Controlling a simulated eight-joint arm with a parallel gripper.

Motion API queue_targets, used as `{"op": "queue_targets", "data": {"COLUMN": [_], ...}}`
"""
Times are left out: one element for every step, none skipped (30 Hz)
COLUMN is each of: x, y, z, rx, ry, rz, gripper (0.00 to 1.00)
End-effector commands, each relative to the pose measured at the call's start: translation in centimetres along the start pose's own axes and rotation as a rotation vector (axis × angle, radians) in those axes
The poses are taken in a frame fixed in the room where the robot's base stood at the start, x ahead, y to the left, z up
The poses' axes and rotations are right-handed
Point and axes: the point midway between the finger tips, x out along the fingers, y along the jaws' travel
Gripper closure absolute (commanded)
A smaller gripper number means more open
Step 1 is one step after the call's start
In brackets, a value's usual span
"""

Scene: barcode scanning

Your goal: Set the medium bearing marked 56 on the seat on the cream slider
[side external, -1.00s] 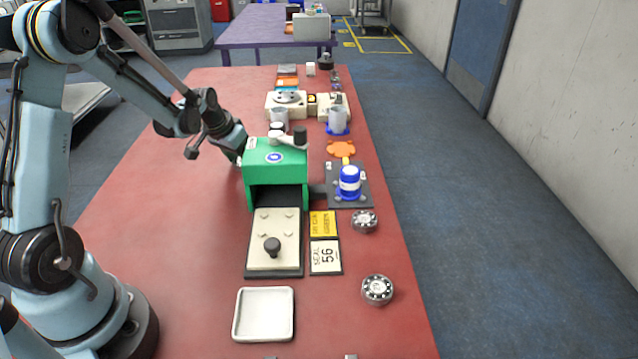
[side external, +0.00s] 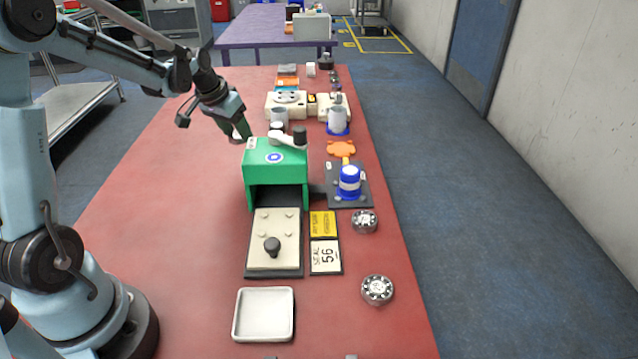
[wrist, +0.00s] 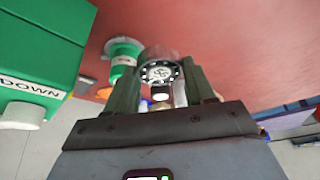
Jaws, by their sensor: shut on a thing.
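My gripper (side external: 240,132) is raised to the left of the green press housing (side external: 262,160). In the wrist view my gripper (wrist: 158,85) is shut on a bearing (wrist: 160,72), a ring with a dark face and light dots. Its mark is too blurred to read for sure. The cream slider (side external: 290,253) lies flat in front of the housing's dark opening, with small pale studs and a black knob on it. Two other bearings lie on the table at the right, one farther back (side external: 365,221) and one nearer (side external: 377,290).
An empty white tray (side external: 263,314) is in front. A blue-and-white container (side external: 349,182) stands right of the housing. The red table's left side is clear.

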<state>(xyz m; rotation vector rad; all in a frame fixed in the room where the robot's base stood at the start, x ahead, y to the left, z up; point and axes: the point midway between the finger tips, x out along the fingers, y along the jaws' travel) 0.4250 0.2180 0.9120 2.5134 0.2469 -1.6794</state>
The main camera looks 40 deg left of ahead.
Motion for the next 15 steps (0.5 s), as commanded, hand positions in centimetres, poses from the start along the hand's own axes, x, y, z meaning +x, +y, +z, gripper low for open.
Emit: {"op": "queue_targets", "data": {"x": [-0.6, -0.9, -1.3, -1.6, -1.8, -2.2, -2.6, -3.1, -3.8, -4.3, -5.0, -6.0, -6.9, -7.8, -9.1], "y": [0.0, 0.0, 0.0, 0.1, 0.2, 0.5, 0.9, 1.4, 2.1, 2.8, 3.7, 4.9, 5.8, 6.9, 8.3], "z": [-0.3, -0.4, -0.6, -0.7, -0.8, -1.1, -1.2, -1.5, -1.8, -2.1, -2.4, -2.8, -3.0, -3.3, -3.5], "rx": [0.000, 0.000, 0.001, 0.002, 0.005, 0.011, 0.018, 0.028, 0.044, 0.058, 0.075, 0.099, 0.119, 0.141, 0.170], "ry": [0.000, 0.000, 0.000, 0.000, 0.000, 0.000, 0.000, 0.000, 0.000, 0.000, 0.000, 0.000, 0.000, 0.000, 0.000], "rz": [0.000, 0.000, 0.000, 0.001, 0.002, 0.005, 0.008, 0.012, 0.018, 0.024, 0.031, 0.041, 0.050, 0.058, 0.070], "gripper": [0.87, 0.87, 0.87, 0.87, 0.87, 0.87, 0.87, 0.87, 0.87, 0.87, 0.87, 0.87, 0.87, 0.87, 0.87]}}
